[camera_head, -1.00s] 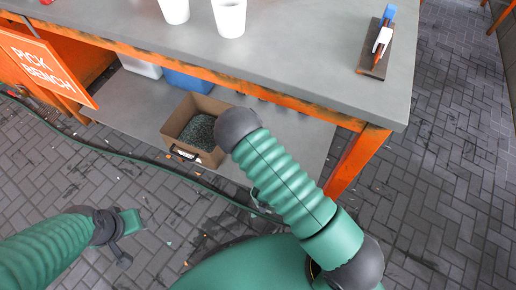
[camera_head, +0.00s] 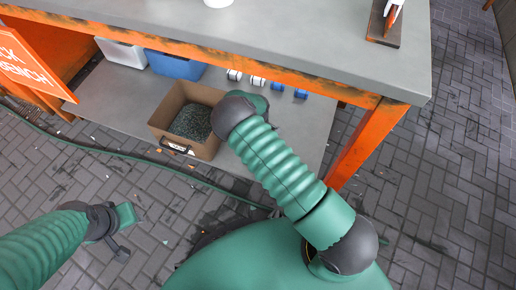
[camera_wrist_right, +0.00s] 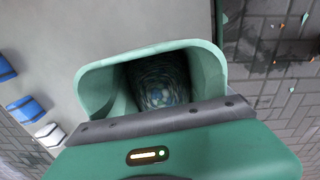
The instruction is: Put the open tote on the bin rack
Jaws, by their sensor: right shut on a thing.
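The open tote looks to be the brown box (camera_head: 205,148) on the bench's lower shelf. It has no lid, holds dark speckled bits, and has a black handle on its front. My right gripper (camera_head: 258,102) is at the tote's right rim, mostly hidden by its grey wrist. In the right wrist view its green jaw (camera_wrist_right: 150,90) frames a dark hollow with blurred pale shapes. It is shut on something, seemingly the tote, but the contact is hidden. My left gripper (camera_head: 127,238) is open and empty above the floor. No bin rack is recognisable.
A white bin (camera_head: 122,55) and a blue bin (camera_head: 174,66) stand behind the tote. Several white and blue rolls (camera_head: 258,82) lie to the right. The bench top (camera_head: 300,40) overhangs the shelf; an orange leg (camera_head: 368,145) stands right. A hose (camera_head: 110,152) crosses the floor.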

